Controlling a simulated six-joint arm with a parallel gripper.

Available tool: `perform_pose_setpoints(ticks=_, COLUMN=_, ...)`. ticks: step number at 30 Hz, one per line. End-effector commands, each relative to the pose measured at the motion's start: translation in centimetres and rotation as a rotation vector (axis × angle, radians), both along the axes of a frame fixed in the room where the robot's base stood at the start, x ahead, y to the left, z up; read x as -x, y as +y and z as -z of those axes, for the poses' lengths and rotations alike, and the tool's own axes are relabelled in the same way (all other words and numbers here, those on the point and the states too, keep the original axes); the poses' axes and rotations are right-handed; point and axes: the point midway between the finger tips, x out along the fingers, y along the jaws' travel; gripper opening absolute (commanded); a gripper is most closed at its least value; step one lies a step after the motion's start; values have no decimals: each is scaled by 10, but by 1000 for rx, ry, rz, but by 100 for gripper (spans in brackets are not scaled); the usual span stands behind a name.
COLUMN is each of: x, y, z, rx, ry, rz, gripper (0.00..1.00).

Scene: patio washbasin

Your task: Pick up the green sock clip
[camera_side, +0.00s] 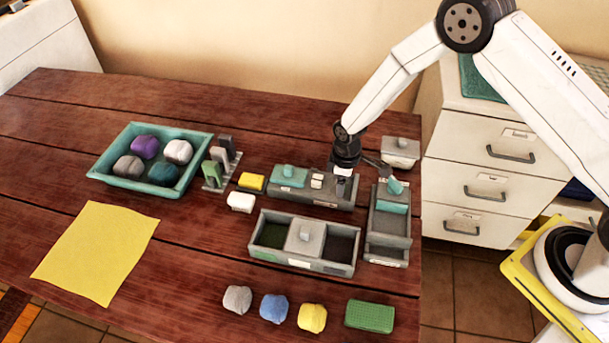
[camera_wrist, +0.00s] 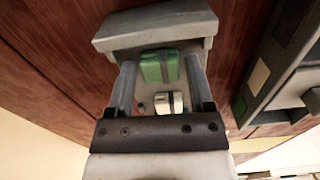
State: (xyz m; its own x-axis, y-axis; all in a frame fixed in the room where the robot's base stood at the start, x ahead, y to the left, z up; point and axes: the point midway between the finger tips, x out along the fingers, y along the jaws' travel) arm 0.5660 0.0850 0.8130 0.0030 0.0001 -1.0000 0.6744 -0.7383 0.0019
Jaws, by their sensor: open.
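My gripper (camera_wrist: 159,68) is open, with one finger on each side of the green clip. I cannot tell whether either finger touches it. A white piece (camera_wrist: 168,102) lies just behind the clip, nearer my palm. In the side view my gripper (camera_side: 362,165) is low over the grey boxes on the right of the table. The clip cannot be made out for certain there.
A grey box with a teal lid (camera_side: 288,175), a front divided box (camera_side: 298,263) and a right box (camera_side: 387,251) crowd the space. A lidded grey box (camera_side: 402,148) stands behind. A teal tray (camera_side: 110,178) holds rolled socks. The yellow cloth (camera_side: 95,250) lies front left.

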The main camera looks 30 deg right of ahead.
Motion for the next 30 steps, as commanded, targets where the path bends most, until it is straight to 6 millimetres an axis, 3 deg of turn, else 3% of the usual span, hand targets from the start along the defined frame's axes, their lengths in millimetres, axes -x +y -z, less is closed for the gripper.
perform_pose_setpoints(ticks=11, x=0, y=0, z=0, rx=0, ry=0, rz=0, gripper=68)
perform_pose_setpoints(ticks=18, x=0, y=0, z=0, rx=0, ry=0, rz=0, gripper=0)
perform_pose_setpoints(ticks=30, x=0, y=0, z=-4, rx=0, ry=0, rz=0, gripper=0)
